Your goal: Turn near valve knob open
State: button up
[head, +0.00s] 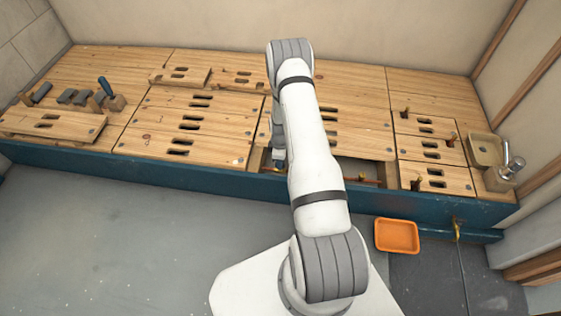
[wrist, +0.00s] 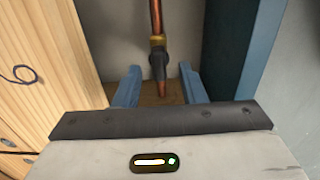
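In the wrist view, my gripper (wrist: 160,85) is open, its two blue fingers apart. A copper pipe (wrist: 155,15) comes down from the top, with a brass collar (wrist: 158,41) and a dark grey piece (wrist: 159,65) below it, perhaps the valve knob. The dark piece lies between and slightly beyond the fingers, with gaps on both sides. A copper pipe (head: 362,181) shows in that opening, right of my arm. Whether the valve is open or closed cannot be told.
Wood planking (wrist: 40,70) stands close left of the fingers and a blue beam (wrist: 262,45) close right. In the head view, an orange tray (head: 397,236) lies on the floor. Tools (head: 105,88) lie on the left deck; a basin (head: 484,150) sits at the right.

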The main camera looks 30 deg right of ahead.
notch_tip(320, 180, up, 6)
jog(key=shift+f+p, duration=0.2)
jog(key=shift+p, duration=0.55)
jog(key=s+a+r+m+t+p, duration=0.15)
jog(key=a+r+p, duration=0.4)
jog(key=r, duration=1.65)
jog(key=s+a+r+m+p, duration=0.1)
jog(key=a+r+m+p, duration=0.15)
jog(key=r+p, duration=1.25)
jog(key=s+a+r+m+p, duration=0.2)
jog(key=s+r, duration=0.6)
jog(key=r, duration=0.5)
jog(key=s+a+r+m+p, duration=0.3)
jog(key=s+r, duration=0.4)
jog(key=r, duration=0.6)
jog(key=s+a+r+m+t+p, duration=0.1)
jog(key=s+r+p, duration=0.3)
jog(key=s+r, duration=0.4)
notch_tip(320, 180, up, 6)
jog(key=shift+s+a+m, duration=0.3)
jog(key=shift+a+m, duration=0.4)
jog(key=shift+a, duration=0.1)
